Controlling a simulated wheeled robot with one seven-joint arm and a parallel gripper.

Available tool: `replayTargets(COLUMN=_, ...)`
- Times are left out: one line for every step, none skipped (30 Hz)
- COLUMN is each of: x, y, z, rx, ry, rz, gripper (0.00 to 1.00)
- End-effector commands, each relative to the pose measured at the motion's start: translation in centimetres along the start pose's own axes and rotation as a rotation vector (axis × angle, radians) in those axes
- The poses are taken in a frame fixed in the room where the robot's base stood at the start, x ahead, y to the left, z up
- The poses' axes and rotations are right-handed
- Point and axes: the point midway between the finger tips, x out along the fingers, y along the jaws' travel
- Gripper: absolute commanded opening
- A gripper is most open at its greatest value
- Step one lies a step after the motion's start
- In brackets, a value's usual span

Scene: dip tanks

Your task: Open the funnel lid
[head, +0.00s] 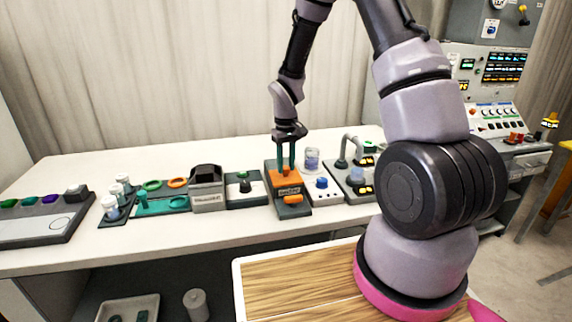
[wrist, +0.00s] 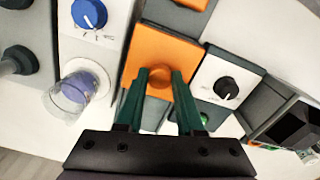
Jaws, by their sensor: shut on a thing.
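A dark box with an orange top (head: 279,181) stands near the middle of the counter in the head view. It has a dark label and an orange tab (head: 293,199) at its front. The orange top also shows in the wrist view (wrist: 172,47). My gripper (head: 286,169) points down on it with green fingers. In the wrist view the fingertips (wrist: 160,75) are shut on a small round orange knob (wrist: 157,88) on that top. The top looks flat on its box. I cannot tell for sure that it is the funnel lid.
Left of the box stand a unit with a dark knob (head: 245,188), a grey machine with a black top (head: 206,189) and a green tray with rings (head: 163,206). Right of it are a blue-dial unit (head: 322,184) with a clear cup (head: 312,160) and a tap unit (head: 356,184). Neighbours stand close.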

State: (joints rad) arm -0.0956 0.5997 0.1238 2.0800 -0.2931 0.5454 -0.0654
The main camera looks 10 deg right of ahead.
Motion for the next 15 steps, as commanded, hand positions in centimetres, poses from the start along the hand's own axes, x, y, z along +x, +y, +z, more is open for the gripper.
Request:
replayTargets(x=-0.1, y=0.0, z=-0.1, rx=0.001, ry=0.002, rz=0.000, gripper=0.00)
replayTargets(x=-0.1, y=0.1, z=-0.3, rx=0.001, ry=0.002, rz=0.000, gripper=0.00)
replayTargets(x=0.0, y=0.2, z=-0.8, rx=0.001, ry=0.003, rz=0.000, gripper=0.00)
replayTargets(x=0.0, y=0.3, z=-1.2, rx=0.001, ry=0.004, rz=0.000, gripper=0.00)
replayTargets(x=0.0, y=0.5, z=-1.8, rx=0.002, ry=0.004, rz=0.000, gripper=0.00)
replayTargets(x=0.0, y=0.7, z=-2.7, rx=0.002, ry=0.004, rz=0.000, gripper=0.00)
replayTargets(x=0.0, y=0.9, z=-3.4, rx=0.002, ry=0.004, rz=0.000, gripper=0.00)
replayTargets(x=0.0, y=1.1, z=-4.0, rx=0.002, ry=0.005, rz=0.000, gripper=0.00)
replayTargets(x=0.0, y=1.3, z=-4.9, rx=0.002, ry=0.004, rz=0.000, gripper=0.00)
replayTargets(x=0.0, y=1.4, z=-5.5, rx=0.001, ry=0.004, rz=0.000, gripper=0.00)
replayTargets(x=0.0, y=1.6, z=-6.0, rx=0.000, ry=0.004, rz=0.001, gripper=0.00)
replayTargets(x=0.0, y=1.7, z=-6.5, rx=0.001, ry=0.004, rz=0.001, gripper=0.00)
replayTargets(x=0.0, y=1.8, z=-6.9, rx=0.001, ry=0.003, rz=0.001, gripper=0.00)
replayTargets(x=-0.1, y=1.9, z=-7.2, rx=0.000, ry=0.004, rz=0.001, gripper=0.00)
replayTargets(x=-0.1, y=2.0, z=-7.4, rx=0.000, ry=0.003, rz=0.001, gripper=0.00)
